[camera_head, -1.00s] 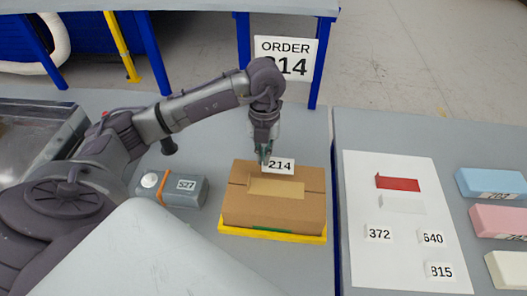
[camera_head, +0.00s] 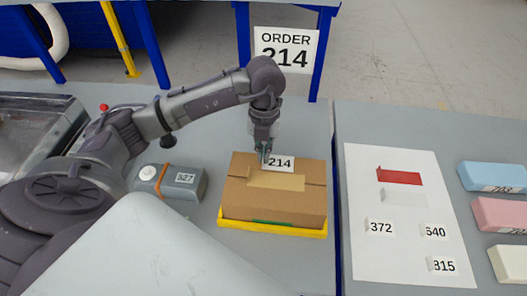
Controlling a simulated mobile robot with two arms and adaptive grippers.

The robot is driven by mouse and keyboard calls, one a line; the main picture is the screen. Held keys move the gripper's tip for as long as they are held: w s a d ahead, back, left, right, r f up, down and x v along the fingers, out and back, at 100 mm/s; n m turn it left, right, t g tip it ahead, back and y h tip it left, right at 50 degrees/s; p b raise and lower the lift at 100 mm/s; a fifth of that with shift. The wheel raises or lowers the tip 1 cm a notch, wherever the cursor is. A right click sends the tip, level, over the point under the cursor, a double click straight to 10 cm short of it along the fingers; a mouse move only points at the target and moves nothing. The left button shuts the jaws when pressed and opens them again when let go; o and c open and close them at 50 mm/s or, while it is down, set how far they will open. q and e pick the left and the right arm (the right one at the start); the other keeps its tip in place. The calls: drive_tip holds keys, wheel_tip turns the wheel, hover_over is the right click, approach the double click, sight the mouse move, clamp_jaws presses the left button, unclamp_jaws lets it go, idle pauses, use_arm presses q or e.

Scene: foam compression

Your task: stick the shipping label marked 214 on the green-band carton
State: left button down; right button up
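The carton (camera_head: 240,197) is a closed brown box with tan tape on top and a bit of green band low on its front. It sits on a yellow tray (camera_head: 300,233). The label marked 214 (camera_head: 281,163) is at the carton's far top edge, upright to my view. My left gripper (camera_head: 265,158) is right at the label's left edge and looks closed on it. I cannot tell whether the label touches the carton. My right gripper is not in view.
An order sign (camera_head: 286,50) reading 214 stands behind. A grey device marked 527 (camera_head: 185,179) lies left of the carton. On the right table, a white sheet (camera_head: 400,255) holds labels 372, 640 and 815. Blue (camera_head: 492,176), pink (camera_head: 498,215) and cream (camera_head: 508,262) blocks lie beyond it.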

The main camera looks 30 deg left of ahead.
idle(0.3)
use_arm(q)
drive_tip(key=shift+s+f+b, duration=0.1)
drive_tip(key=shift+f+b, duration=0.3)
drive_tip(key=shift+f, duration=0.05)
idle(1.8)
drive_tip(key=c, duration=1.2)
unclamp_jaws()
drive_tip(key=shift+c, duration=0.2)
drive_tip(key=shift+r, duration=0.2)
drive_tip(key=shift+r+p, duration=2.35)
drive_tip(key=shift+r, duration=1.1)
drive_tip(key=shift+f, duration=0.1)
